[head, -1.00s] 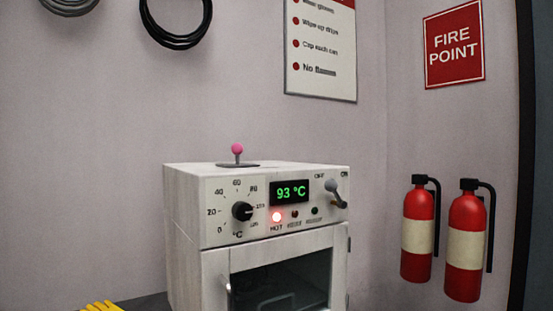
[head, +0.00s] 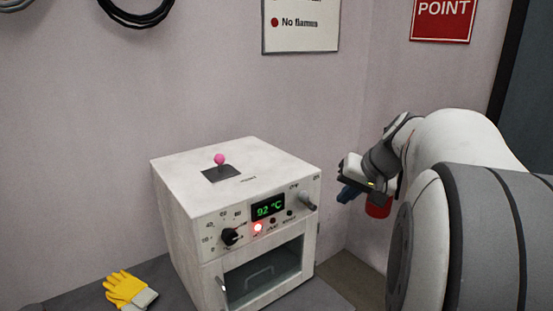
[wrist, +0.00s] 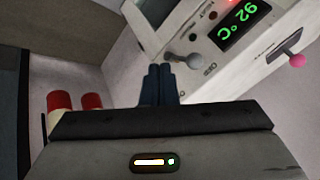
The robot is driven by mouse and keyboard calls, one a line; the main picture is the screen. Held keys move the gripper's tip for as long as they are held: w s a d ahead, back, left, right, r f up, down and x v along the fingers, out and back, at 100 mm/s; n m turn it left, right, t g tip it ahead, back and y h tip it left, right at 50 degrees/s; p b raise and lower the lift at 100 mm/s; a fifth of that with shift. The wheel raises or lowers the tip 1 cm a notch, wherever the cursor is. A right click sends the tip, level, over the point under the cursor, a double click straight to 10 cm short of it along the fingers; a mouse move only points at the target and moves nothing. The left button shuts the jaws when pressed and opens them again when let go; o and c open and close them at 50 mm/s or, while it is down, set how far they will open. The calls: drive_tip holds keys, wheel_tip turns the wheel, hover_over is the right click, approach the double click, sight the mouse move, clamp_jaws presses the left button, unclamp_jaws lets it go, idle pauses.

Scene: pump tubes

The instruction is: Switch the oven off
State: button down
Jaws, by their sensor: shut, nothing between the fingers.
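The white oven (head: 185,225) stands on a dark bench. Its display (head: 268,209) reads 92 °C in green and a red lamp (head: 258,227) glows below it. A grey lever switch (head: 307,200) sits at the panel's upper right; the wrist view shows its rounded grey end (wrist: 194,62) near the "OFF" label. I cannot tell its setting. My gripper (head: 347,194) is just right of the oven, apart from the switch. In the wrist view its blue fingers (wrist: 160,70) are shut and empty, beside the switch.
A black dial (head: 230,237) is on the panel's left. A pink-knobbed lever (head: 219,160) stands on the oven top. A yellow glove (head: 127,289) lies left of the oven. Space above the oven is clear.

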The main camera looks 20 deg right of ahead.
wheel_tip(320, 180, up, 4)
drive_tip(key=d+p, duration=0.2)
drive_tip(key=p, duration=0.2)
approach(309, 201)
wheel_tip(309, 201, down, 4)
drive_tip(key=d, duration=0.2)
drive_tip(key=w+a+p, duration=0.1)
drive_tip(key=w+a, duration=0.1)
drive_tip(key=shift+w+a+t, duration=0.1)
drive_tip(key=shift+a+t, duration=0.2)
drive_tip(key=shift+a, duration=0.05)
drive_tip(key=shift+f, duration=0.1)
